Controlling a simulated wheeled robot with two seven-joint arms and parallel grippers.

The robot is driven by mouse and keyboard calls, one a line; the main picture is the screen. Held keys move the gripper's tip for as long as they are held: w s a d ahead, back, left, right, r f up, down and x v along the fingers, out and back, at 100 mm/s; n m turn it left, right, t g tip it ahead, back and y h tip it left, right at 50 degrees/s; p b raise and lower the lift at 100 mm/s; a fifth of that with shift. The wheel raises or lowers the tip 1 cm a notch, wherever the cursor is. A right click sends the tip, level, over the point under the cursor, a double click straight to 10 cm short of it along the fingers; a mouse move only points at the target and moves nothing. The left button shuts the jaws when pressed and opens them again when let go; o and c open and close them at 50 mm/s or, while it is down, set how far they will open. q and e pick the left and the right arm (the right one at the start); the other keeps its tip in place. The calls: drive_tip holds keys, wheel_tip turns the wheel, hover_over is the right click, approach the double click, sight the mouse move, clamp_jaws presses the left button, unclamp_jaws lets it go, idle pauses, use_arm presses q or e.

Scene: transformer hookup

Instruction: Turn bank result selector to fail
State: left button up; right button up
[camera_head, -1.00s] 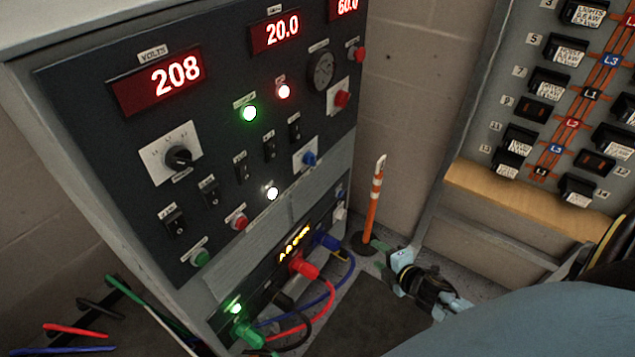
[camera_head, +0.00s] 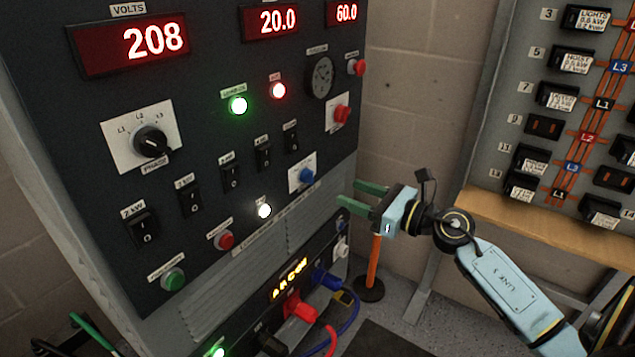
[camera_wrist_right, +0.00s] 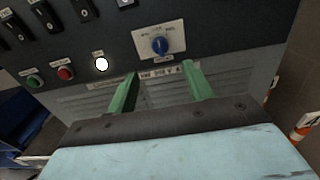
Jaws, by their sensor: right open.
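The selector that best fits the task is a blue knob (camera_head: 306,176) on a white plate (camera_head: 294,184), low on the right side of the dark panel. It also shows in the right wrist view as a blue knob (camera_wrist_right: 160,46), grip roughly upright, with small plate labels I cannot read surely. My right gripper (camera_head: 349,197) is open, its green fingers pointing at the panel, to the right of the knob and apart from it. In the wrist view the open fingers (camera_wrist_right: 161,75) straddle the space just below the knob, empty.
A phase knob (camera_head: 151,141), several black rocker switches (camera_head: 232,178), a red button (camera_head: 342,114) and lit lamps share the panel. Plugged cables (camera_head: 300,307) stick out below. An orange post (camera_head: 373,262) stands behind my right gripper. A breaker board (camera_head: 560,120) is at right.

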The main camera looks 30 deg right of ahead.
sight(313, 179)
drive_tip(key=x, duration=0.8)
drive_tip(key=shift+w+a+f, duration=0.1)
drive_tip(key=shift+w, duration=0.15)
drive_tip(key=shift+b+x, duration=0.3)
drive_tip(key=shift+x, duration=0.45)
use_arm(q)
drive_tip(key=w, duration=0.1)
drive_tip(key=t, duration=0.1)
drive_tip(key=w+d, duration=0.1)
drive_tip(key=shift+w+r+t, duration=0.3)
drive_tip(key=shift+w+t, duration=0.05)
drive_tip(key=shift+t, duration=0.05)
